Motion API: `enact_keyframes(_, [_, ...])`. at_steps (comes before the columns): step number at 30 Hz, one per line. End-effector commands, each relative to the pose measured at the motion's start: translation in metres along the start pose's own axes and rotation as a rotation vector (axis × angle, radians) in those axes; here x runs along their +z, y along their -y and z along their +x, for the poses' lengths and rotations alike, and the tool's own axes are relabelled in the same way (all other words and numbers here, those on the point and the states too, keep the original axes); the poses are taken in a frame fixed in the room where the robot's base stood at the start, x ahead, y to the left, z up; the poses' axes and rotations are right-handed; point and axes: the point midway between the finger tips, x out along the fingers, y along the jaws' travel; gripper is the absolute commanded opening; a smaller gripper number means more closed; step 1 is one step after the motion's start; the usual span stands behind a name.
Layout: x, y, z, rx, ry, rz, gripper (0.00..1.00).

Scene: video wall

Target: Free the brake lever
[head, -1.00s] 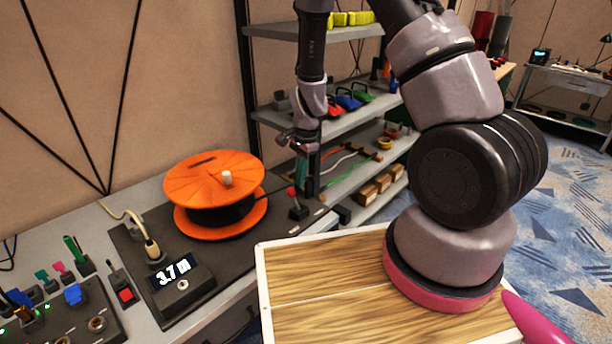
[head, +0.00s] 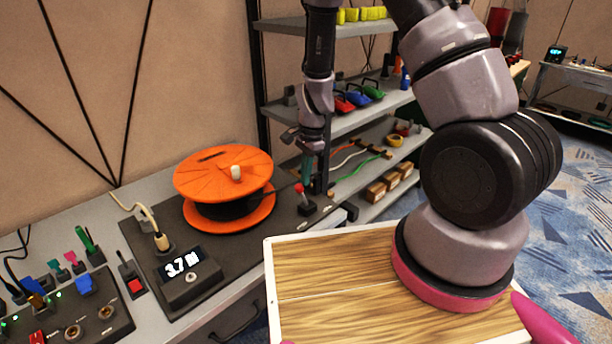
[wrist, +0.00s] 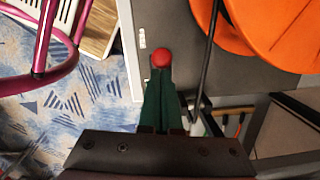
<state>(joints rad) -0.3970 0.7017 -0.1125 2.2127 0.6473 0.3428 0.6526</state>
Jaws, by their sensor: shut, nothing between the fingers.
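The brake lever is a short dark stick with a red ball knob (head: 299,188), standing on a small dark base (head: 307,208) right of the orange reel (head: 222,180). My gripper (head: 306,178) points down with its teal fingers shut and empty, just above and beside the knob. In the wrist view the red knob (wrist: 161,57) shows right at the tips of my closed fingers (wrist: 160,78). I cannot tell whether they touch. The lever's stick and base are hidden there behind the knob and fingers.
A dark cable runs from the reel past the lever. Shelves (head: 350,120) stand close behind my gripper. A wood-topped surface (head: 330,280) is in front.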

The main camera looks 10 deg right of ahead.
Motion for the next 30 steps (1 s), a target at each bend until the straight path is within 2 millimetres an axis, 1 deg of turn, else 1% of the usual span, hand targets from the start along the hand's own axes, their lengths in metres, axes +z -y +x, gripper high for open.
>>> enact_keyframes(1, [0.007, -0.003, 0.001, 0.012, 0.014, -0.005, 0.0])
enact_keyframes(3, [0.002, -0.003, -0.002, 0.011, 0.014, -0.004, 0.0])
enact_keyframes(5, [-0.006, -0.003, -0.007, 0.008, 0.011, -0.003, 0.0])
enact_keyframes(9, [-0.031, -0.001, -0.024, 0.0, 0.004, 0.0, 0.0])
enact_keyframes(10, [-0.023, 0.0, -0.033, -0.002, 0.005, -0.008, 0.0])
enact_keyframes(15, [-0.01, -0.002, -0.071, -0.003, 0.003, -0.007, 0.0])
enact_keyframes(18, [-0.005, -0.003, -0.09, -0.004, 0.002, -0.007, 0.0])
enact_keyframes(21, [0.0, -0.004, -0.103, -0.003, 0.002, -0.006, 0.0])
enact_keyframes(25, [0.002, -0.005, -0.113, -0.002, 0.001, -0.002, 0.0])
enact_keyframes(30, [0.003, -0.005, -0.116, 0.0, 0.001, -0.001, 0.0])
